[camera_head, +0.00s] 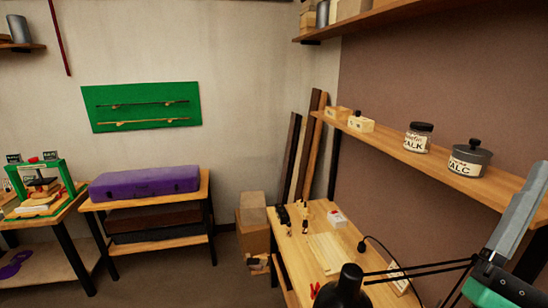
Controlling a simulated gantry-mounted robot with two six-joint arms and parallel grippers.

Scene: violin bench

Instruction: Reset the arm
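Neither of my grippers can be made out in the head view. A grey bar and a green part stand at the lower right edge; I cannot tell whether they belong to my arm. No fingertips show there. The wooden workbench (291,262) stands at the lower right, cut off by the bottom edge. Small dark bottles (304,226) and a small white box (337,218) stand toward its far end. A pale board (326,252) lies on it.
A black lamp (350,284) with thin rods rises in front of the bench. A wall shelf (450,174) holds a glass jar (418,138) and a grey pot (468,160). A purple case (145,183) lies on a side table at left.

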